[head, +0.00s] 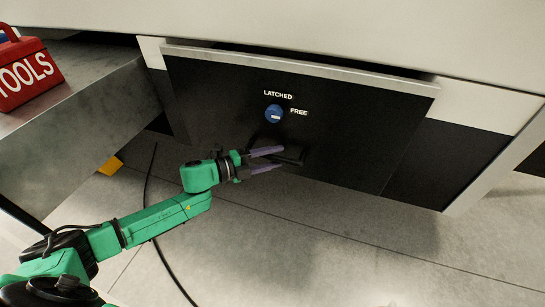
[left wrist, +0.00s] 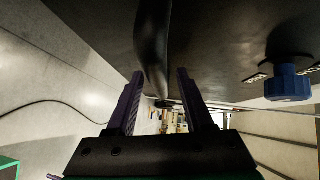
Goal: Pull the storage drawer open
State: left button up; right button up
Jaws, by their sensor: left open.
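The storage drawer (head: 210,95) has a wide black front with a light grey top edge, under the pale caravan body. A blue latch knob (head: 274,114) sits on it between the words LATCHED and FREE; its white mark lies roughly sideways, towards FREE. The knob also shows in the left wrist view (left wrist: 287,82). Below it is a black bar handle (head: 291,155). My left gripper (head: 280,158) is open at the handle. In the left wrist view the handle (left wrist: 153,45) runs between the spread purple fingers; contact is unclear. My right gripper is out of view.
A grey bench (head: 85,90) with a red TOOLS box (head: 25,70) stands at the left. A black cable (head: 150,205) lies on the floor. A yellow block (head: 110,166) is near the bench. The floor (head: 330,240) before the drawer is clear.

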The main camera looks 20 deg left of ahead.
pick_arm(q)
grip_shut()
dwell(1.4)
